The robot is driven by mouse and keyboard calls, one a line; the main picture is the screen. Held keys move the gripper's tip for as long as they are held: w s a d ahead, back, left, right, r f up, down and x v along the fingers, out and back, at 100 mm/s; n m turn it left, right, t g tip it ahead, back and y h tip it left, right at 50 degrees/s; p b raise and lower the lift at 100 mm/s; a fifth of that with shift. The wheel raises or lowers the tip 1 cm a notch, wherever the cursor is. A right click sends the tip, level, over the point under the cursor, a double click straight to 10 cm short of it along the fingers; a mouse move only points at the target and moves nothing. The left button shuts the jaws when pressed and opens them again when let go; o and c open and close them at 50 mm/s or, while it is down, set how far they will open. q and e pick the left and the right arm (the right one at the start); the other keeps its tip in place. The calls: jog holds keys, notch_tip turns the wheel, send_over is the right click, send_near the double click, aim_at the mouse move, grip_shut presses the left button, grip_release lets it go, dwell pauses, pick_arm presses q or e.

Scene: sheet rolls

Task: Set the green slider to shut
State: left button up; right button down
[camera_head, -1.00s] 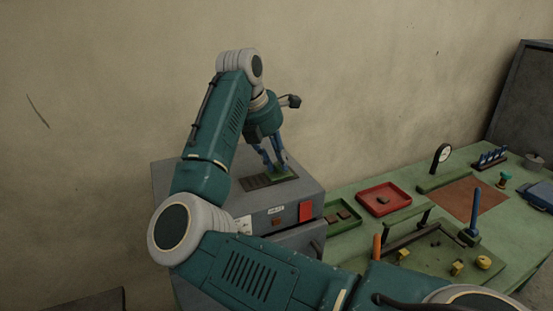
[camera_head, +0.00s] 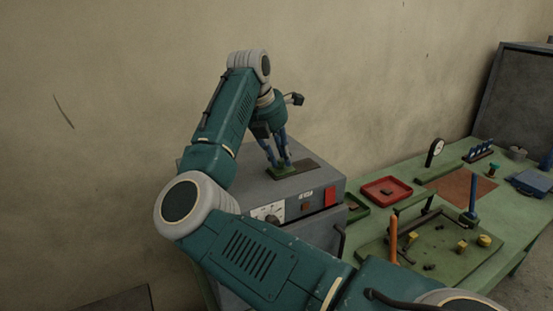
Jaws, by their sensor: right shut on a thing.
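The green slider (camera_head: 284,174) lies in a dark slotted plate (camera_head: 311,166) on top of a grey cabinet (camera_head: 333,181). My right gripper (camera_head: 279,165) points down from above and is shut on the slider. The slider is at the left end of the plate, and the dark part of the plate shows to its right. The fingers hide part of the slider. My left gripper is not in view.
The cabinet front has a red panel (camera_head: 330,196) and a dial (camera_head: 267,211). A wall stands behind.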

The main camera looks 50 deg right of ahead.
jog(key=shift+w+r, duration=0.1)
jog(key=shift+r, duration=0.05)
jog(key=c, duration=1.9)
grip_release()
jog(key=shift+c, duration=0.2)
jog(key=o, duration=0.4)
jog(key=shift+w+a, duration=0.1)
jog(key=shift+a, duration=0.05)
jog(key=shift+a+r, duration=0.1)
jog(key=shift+r, duration=0.25)
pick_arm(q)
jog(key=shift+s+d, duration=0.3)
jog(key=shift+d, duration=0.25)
pick_arm(e)
jog(key=v, duration=1.1)
jog(key=shift+a, duration=0.2)
